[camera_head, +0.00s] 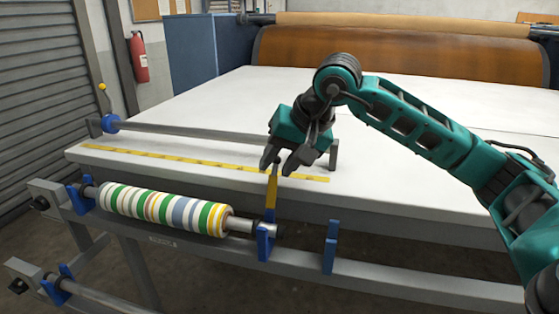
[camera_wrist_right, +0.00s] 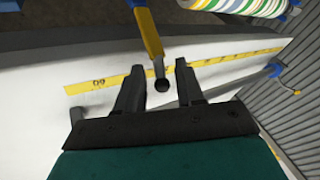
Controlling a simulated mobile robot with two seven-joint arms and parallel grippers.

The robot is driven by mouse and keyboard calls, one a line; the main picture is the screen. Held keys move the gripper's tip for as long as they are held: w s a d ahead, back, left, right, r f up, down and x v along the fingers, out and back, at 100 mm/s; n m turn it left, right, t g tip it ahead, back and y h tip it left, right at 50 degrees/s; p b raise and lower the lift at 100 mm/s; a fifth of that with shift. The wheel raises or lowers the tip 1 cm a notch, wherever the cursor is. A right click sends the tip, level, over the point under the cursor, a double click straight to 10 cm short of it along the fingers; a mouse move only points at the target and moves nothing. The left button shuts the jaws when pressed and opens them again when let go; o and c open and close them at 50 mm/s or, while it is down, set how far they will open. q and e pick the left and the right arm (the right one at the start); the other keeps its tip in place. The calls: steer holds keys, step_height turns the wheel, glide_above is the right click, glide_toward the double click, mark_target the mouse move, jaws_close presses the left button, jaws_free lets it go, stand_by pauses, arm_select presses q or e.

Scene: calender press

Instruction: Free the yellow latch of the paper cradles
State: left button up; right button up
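The yellow latch (camera_head: 272,190) stands upright on the blue cradle (camera_head: 265,242) at the right end of the paper roll's shaft. It also shows in the right wrist view (camera_wrist_right: 150,32), with a grey stem and a dark round knob (camera_wrist_right: 162,86) at its end. My right gripper (camera_head: 277,163) is open at the top of the latch. In the right wrist view its fingers (camera_wrist_right: 157,70) lie either side of the knob, with gaps visible. The striped roll (camera_head: 165,209) rests between this cradle and a left blue cradle (camera_head: 79,198). My left gripper is not in view.
A white table (camera_head: 380,198) with a yellow ruler strip (camera_head: 170,158) lies behind the roll. A grey bar (camera_head: 190,131) runs above its edge. An empty blue bracket (camera_head: 330,247) stands right of the latch. A lower bar (camera_head: 110,299) sits below the roll.

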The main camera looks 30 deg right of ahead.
steer(key=shift+c, duration=1.4)
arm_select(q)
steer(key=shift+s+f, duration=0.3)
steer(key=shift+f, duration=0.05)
arm_select(e)
jaws_close()
